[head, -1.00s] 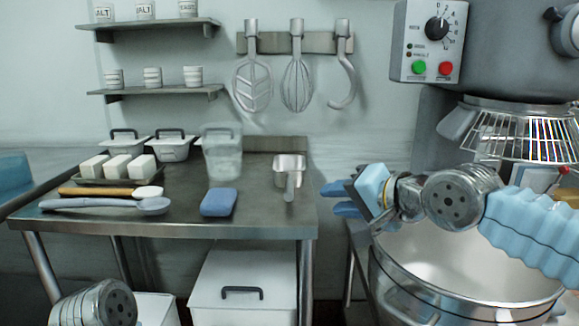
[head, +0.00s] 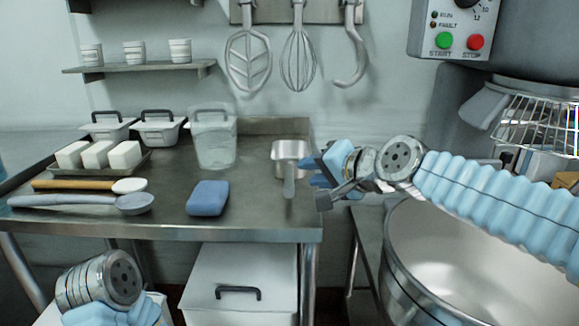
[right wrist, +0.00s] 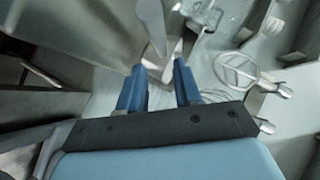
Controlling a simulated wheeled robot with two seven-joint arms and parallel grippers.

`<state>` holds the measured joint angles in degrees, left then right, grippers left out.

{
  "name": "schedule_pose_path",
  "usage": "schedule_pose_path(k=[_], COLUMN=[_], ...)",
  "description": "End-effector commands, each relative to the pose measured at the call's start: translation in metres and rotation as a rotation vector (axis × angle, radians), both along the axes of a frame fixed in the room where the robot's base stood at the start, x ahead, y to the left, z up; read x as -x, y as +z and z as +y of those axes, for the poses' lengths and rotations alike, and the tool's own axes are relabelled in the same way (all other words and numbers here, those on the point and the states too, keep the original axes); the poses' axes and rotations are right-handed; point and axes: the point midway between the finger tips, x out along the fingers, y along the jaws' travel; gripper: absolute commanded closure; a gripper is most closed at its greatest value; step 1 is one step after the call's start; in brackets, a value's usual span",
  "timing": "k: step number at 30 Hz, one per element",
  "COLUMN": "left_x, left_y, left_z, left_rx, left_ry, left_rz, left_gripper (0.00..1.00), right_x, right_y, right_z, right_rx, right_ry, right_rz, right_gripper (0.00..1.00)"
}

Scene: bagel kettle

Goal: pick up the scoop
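The metal scoop (head: 291,152) lies on the steel table near its right end, its handle (head: 289,186) pointing toward the front edge. My right gripper (head: 316,172) is just to the right of the scoop, its blue fingers pointing left toward it. In the right wrist view the blue fingers (right wrist: 160,85) stand apart with nothing clamped between them. A grey bar that looks like the scoop's handle (right wrist: 151,25) shows just beyond the fingertips. I cannot tell the exact gap. My left gripper is not in view; only part of my left arm shows at the lower left.
A blue sponge (head: 208,198) lies left of the scoop. A clear container (head: 213,142), lidded tubs (head: 158,131), white blocks on a tray (head: 142,167) and long-handled utensils (head: 75,201) are farther left. A large mixer bowl (head: 455,245) stands at the right.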

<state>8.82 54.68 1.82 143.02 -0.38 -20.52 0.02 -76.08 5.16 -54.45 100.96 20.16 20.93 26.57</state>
Motion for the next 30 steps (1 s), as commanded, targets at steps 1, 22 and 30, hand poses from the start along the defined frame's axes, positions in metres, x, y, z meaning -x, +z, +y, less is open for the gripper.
schedule_pose_path(k=[1,22,30], left_x=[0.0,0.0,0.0], left_y=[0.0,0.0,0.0], left_z=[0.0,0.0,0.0], left_rx=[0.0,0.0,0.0], left_ry=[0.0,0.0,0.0], left_rz=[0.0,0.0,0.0], left_gripper=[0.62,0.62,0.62], right_x=[-0.004,-0.05,-0.049], right_y=[-0.003,-0.024,-0.024], right_z=[0.002,0.038,0.038], right_rx=[0.002,-0.002,-0.002], right_ry=[-0.004,0.0,0.001], right_rz=[0.002,0.001,0.002], right_gripper=[0.66,0.66,0.85])
